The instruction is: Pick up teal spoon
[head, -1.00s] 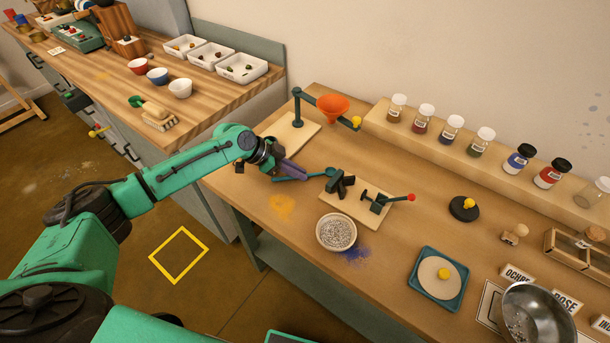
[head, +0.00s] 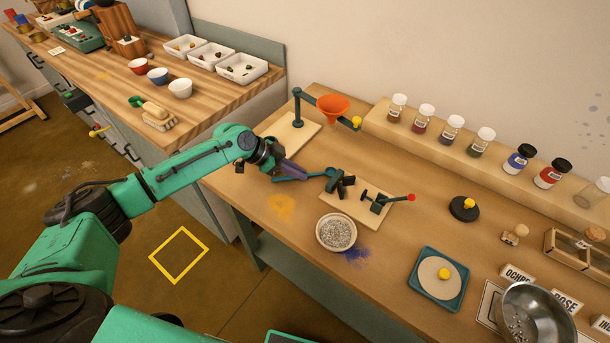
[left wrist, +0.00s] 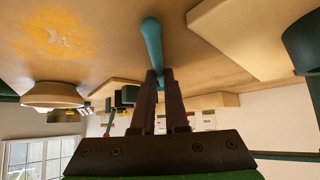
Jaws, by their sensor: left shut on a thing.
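The teal spoon (head: 284,179) lies low over the wooden table (head: 262,238), near its left edge. I cannot tell whether it still touches the tabletop. My left gripper (head: 303,174) reaches in from the left and is shut on the spoon's handle. In the left wrist view the teal handle (left wrist: 152,42) runs out from between the dark fingers (left wrist: 160,76). The fingers hide part of the spoon. My right gripper is not in view.
A small board with dark clamps (head: 355,204) is just right of the spoon. A bowl of grey grains (head: 336,232) stands in front. A stand with an orange funnel (head: 333,107) is behind. Several jars line the raised shelf (head: 440,154). Yellow powder (head: 283,205) marks the near tabletop.

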